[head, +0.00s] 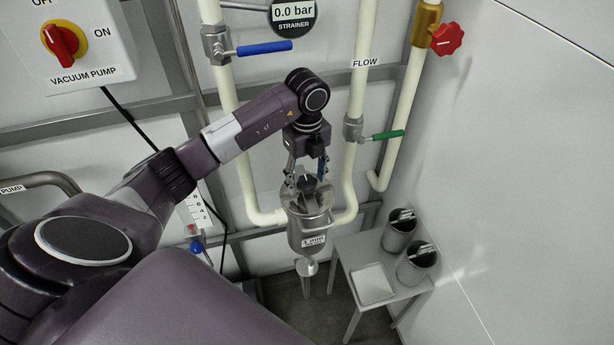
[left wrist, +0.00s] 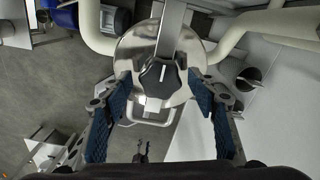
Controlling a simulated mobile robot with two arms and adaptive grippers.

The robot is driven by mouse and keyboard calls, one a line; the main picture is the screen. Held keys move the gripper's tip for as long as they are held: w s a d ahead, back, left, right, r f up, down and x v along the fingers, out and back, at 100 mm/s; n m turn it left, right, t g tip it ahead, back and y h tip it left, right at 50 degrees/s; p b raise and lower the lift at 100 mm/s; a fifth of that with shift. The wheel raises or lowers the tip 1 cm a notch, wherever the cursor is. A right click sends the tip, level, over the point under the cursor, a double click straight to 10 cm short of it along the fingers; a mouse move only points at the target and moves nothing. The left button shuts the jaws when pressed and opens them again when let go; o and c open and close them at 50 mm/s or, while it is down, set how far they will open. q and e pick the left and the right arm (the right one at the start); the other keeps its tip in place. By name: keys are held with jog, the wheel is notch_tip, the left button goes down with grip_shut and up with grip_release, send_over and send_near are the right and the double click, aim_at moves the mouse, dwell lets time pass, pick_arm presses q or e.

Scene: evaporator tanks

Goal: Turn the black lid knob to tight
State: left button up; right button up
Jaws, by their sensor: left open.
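The black lid knob (head: 306,181) sits on top of the steel strainer pot (head: 310,222). In the left wrist view the knob (left wrist: 160,78) is lobed, with a white mark pointing up the picture, and it sits on a steel bar (left wrist: 172,28) across the round lid (left wrist: 135,55). My left gripper (head: 307,178) points down over the knob. In the left wrist view its open blue-padded fingers (left wrist: 161,86) stand on both sides of the knob, with gaps. A small dark two-pronged shape low in that view may be my right gripper (left wrist: 143,150); it is unclear.
Cream pipes flank the pot, with a blue-handled valve (head: 264,48), a green-handled valve (head: 387,135) and a red knob (head: 446,39). A gauge (head: 293,13) reads 0.0 bar. A small table (head: 402,292) holds two mesh baskets and a tray. A white wall (head: 520,170) bounds the right.

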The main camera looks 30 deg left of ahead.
pick_arm(q)
jog(key=c, duration=1.2)
jog(key=shift+o, duration=0.2)
pick_arm(e)
jog(key=shift+s, duration=0.55)
